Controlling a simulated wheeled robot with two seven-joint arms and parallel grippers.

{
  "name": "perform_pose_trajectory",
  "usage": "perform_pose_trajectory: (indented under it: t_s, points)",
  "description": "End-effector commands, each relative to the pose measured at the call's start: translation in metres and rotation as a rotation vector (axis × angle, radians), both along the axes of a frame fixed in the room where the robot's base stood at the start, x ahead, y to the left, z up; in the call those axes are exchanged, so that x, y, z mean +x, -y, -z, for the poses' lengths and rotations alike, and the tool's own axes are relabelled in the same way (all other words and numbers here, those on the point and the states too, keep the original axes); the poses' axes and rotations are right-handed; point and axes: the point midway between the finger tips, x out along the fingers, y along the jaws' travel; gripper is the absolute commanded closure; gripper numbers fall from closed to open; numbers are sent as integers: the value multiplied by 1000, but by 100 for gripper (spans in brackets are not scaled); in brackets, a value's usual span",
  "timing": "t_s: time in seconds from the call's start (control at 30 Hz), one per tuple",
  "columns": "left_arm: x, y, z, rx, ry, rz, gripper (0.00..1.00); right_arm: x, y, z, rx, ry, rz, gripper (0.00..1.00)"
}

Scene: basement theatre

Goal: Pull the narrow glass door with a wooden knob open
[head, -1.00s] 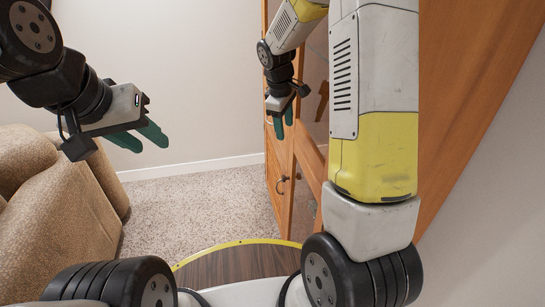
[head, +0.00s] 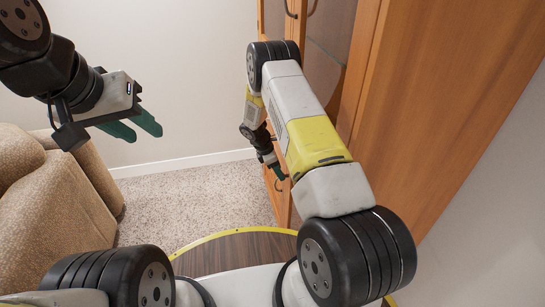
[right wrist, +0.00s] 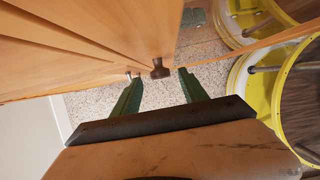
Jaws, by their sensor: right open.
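A tall wooden cabinet (head: 440,110) stands on the right in the head view, with a glass pane (head: 328,40) in its front. My right arm crosses in front of it and hides much of the door. In the right wrist view, a dark brown knob (right wrist: 160,68) is at a wooden edge, a little beyond my right gripper (right wrist: 160,92). The two green fingers are spread, with the knob between their lines but not gripped. In the head view my right gripper (head: 274,170) is small and partly hidden beside the lower cabinet. My left gripper (head: 134,127) is open and empty, away from the cabinet.
A tan armchair (head: 62,210) stands at the left. Carpet (head: 190,205) lies free between it and the cabinet. A plain wall (head: 180,80) is behind.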

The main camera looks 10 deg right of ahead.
Motion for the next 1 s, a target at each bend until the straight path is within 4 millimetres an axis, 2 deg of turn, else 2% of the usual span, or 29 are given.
perform_pose_trajectory:
  t_s: [0.03,0.2,0.53,0.8,1.0]
  points:
    - [0,0,0,0,0,0,64,0,3,8,-1,-2,1,49]
    - [0,0,0,0,0,0,64,0,9,23,0,0,1,49]
    - [0,0,0,0,0,0,64,1,11,26,1,2,1,49]
    - [0,0,0,0,0,0,64,1,11,26,1,2,1,100]
    - [0,0,0,0,0,0,64,1,11,26,1,2,1,100]
